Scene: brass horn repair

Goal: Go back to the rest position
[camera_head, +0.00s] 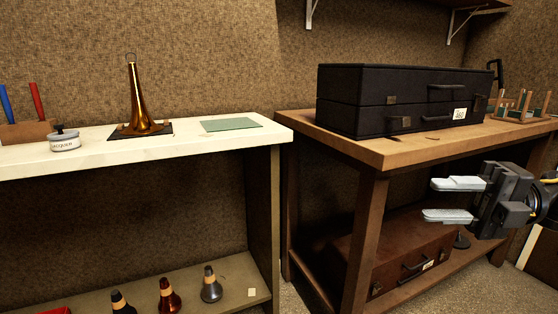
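My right gripper (455,199) is in front of the wooden workbench at the right of the head view. Its two pale fingers point left and stand apart, with nothing between them. It is below the level of the bench top and touches nothing that I can see. My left gripper is not in the view. No object is held.
A black case (405,98) lies on the wooden bench (375,153); a brown case (405,262) lies below. The white bench (90,157) holds a brass bell (143,105), a lacquer jar (65,141) and a green mat (232,124). Several mutes (211,287) stand underneath.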

